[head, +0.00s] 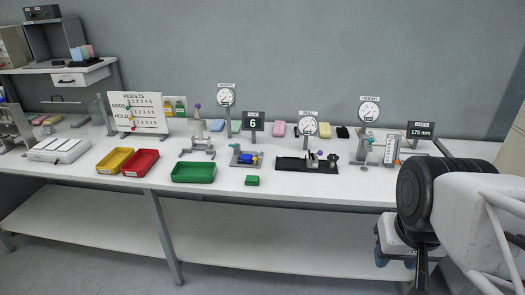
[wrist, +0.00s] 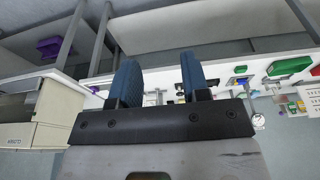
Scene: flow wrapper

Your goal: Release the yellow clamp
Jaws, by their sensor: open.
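On the bench (head: 330,190) stand yellow (head: 101,167), red (head: 128,168) and green (head: 176,178) trays. A small green block (head: 252,181) lies near the front edge. Dial gauges (head: 308,126) and a "6" sign (head: 253,122) rise behind the fixtures. The front right of the bench is clear.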

